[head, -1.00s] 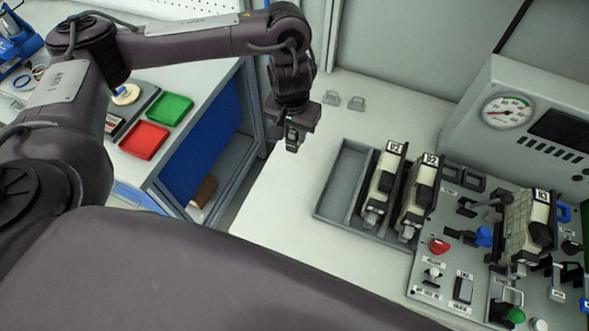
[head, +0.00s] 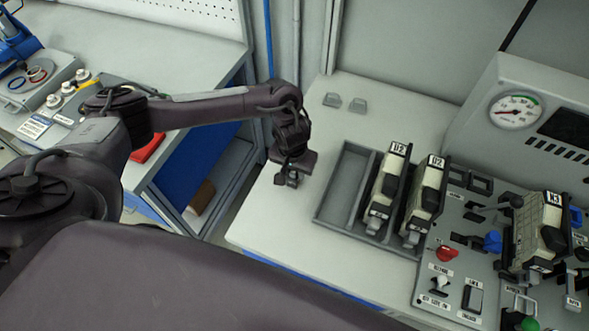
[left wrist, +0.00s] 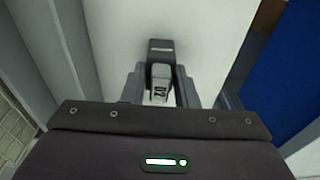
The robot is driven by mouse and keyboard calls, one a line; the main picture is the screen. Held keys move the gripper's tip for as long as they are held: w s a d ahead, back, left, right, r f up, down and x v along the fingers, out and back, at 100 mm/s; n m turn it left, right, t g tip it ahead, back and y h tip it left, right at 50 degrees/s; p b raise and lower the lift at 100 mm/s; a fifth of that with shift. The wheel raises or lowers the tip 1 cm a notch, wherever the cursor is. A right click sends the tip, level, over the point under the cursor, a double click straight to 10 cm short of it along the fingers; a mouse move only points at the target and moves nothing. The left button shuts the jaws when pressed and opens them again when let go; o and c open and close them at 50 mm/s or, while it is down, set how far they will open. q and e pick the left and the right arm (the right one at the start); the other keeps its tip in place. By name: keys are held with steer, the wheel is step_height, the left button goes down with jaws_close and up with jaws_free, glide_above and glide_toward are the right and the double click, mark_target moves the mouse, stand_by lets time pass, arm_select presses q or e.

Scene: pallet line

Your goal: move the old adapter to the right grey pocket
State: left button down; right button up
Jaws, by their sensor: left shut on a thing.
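My left gripper (head: 289,178) is shut on a small adapter, held over the left part of the white worktop. In the left wrist view the adapter (left wrist: 160,84) is light grey with a dark cap and a label that seems to read 02, between the two fingers (left wrist: 161,92). In the head view it is small and dark, and its height above the worktop is hard to tell. My right gripper is not in view.
A grey tray (head: 322,216) has an empty left compartment and two labelled modules (head: 387,185) (head: 427,196) beside it. A control panel (head: 425,290) with knobs and a third module (head: 540,230) is at right. Free worktop (head: 290,240) lies in front.

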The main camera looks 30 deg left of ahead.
arm_select(q)
steer(key=shift+f, duration=0.15)
steer(key=c, duration=1.1)
jaws_free()
steer(key=shift+c, duration=0.2)
